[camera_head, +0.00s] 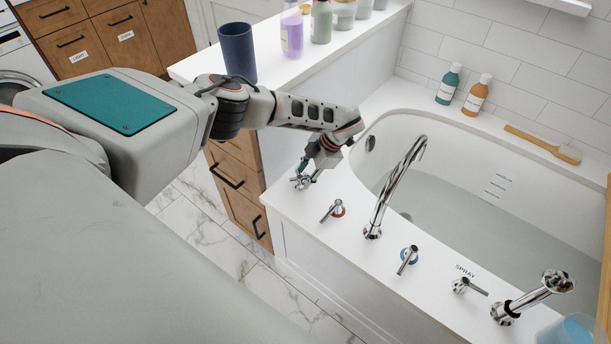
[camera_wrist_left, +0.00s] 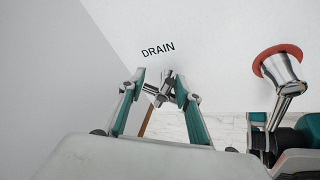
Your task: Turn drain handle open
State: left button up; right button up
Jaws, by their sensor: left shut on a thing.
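The drain handle (camera_head: 303,181) is a small chrome lever at the near left corner of the white tub deck. In the left wrist view the chrome drain handle (camera_wrist_left: 158,91) sits between my fingertips, just below the printed word DRAIN (camera_wrist_left: 158,49). My left gripper (camera_head: 315,168) reaches down over the deck and is shut on the handle. It also shows in the left wrist view (camera_wrist_left: 159,86), with a finger on each side of the handle. The fingers partly hide the handle, so its exact angle is hard to tell.
A red-ringed lever (camera_head: 333,210) stands close to the right of the drain handle. The tall chrome spout (camera_head: 389,190), a blue-ringed lever (camera_head: 407,259) and the spray lever (camera_head: 468,286) follow along the deck. A dark blue cup (camera_head: 237,53) stands on the counter beside my arm.

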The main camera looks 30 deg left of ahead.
pick_arm(q)
jog(key=shift+s+a+f+n+g+h+b, duration=0.1)
jog(key=shift+s+f+n+g+h+b, duration=0.2)
jog(key=shift+n, duration=0.5)
jog(key=shift+s+d+f+n+g+h+b, duration=0.1)
jog(key=shift+n+g+b, duration=0.2)
jog(key=shift+n, duration=0.5)
jog(key=shift+s+a+f+n+g+h+b, duration=0.15)
jog(key=shift+n+g, duration=0.25)
jog(key=shift+n, duration=0.4)
jog(key=shift+n+h+b, duration=0.35)
jog(key=shift+n, duration=0.45)
jog(key=shift+d+r+n+g, duration=0.1)
jog(key=shift+d+n+g, duration=0.2)
jog(key=shift+n, duration=0.1)
jog(key=o, duration=1.4)
jog(key=shift+h, duration=0.3)
jog(key=shift+w+a+r, duration=0.2)
jog(key=shift+a, duration=0.05)
jog(key=shift+w+r, duration=0.2)
jog(key=shift+r, duration=0.15)
jog(key=v, duration=1.1)
jog(key=shift+s+d+r, duration=0.1)
jog(key=shift+d+r, duration=0.05)
